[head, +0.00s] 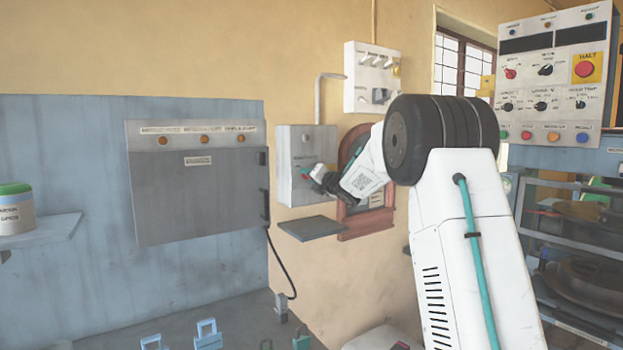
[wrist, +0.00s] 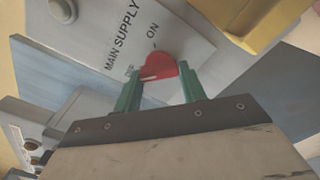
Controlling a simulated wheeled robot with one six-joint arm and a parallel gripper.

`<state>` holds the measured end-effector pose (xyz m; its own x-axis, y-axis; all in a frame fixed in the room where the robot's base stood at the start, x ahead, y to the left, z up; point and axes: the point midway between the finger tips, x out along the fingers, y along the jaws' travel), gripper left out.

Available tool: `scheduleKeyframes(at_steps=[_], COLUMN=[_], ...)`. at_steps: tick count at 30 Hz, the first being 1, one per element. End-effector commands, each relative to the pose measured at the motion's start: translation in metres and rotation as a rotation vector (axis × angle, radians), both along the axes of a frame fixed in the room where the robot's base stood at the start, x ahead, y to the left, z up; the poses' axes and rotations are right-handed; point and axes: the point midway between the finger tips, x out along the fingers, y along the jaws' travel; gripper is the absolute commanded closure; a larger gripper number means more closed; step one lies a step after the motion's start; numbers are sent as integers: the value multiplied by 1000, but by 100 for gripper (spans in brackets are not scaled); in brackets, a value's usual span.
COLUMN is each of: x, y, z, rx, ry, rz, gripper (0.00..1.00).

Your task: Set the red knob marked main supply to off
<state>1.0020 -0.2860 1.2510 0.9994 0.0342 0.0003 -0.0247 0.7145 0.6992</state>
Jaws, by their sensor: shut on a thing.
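The red knob (wrist: 158,68) sits on the front of a grey box (head: 292,146) on the wall. In the wrist view the box face (wrist: 185,35) reads MAIN SUPPLY, with ON above the knob and a partly hidden OFF to its lower left. My gripper (wrist: 160,82) has its two green fingers on either side of the knob, shut on it. A pale line shows on the knob's near side; I cannot tell for sure which label it points to. In the head view my gripper (head: 307,174) reaches the box front, and the knob is mostly hidden.
A small dark shelf (head: 312,228) juts out below the box. A grey cabinet with several orange lamps (head: 197,185) is to the left. A white switch panel (head: 370,78) is above, and a wooden-framed board (head: 366,222) is close on the right.

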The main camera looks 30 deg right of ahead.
Motion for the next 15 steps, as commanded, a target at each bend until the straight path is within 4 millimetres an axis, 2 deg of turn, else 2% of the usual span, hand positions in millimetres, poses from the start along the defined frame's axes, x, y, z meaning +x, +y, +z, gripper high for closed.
scheduleKeyframes(at_steps=[11, 12, 14, 15], x=[0, 0, 0, 0], y=[-1, -1, -1, -1], z=[-2, -2, -2, -2], rx=[-5, -5, -5, -4], ry=[4, 4, 4, 3], rz=[-1, -1, -1, -1], gripper=[82, 51, 37, 37])
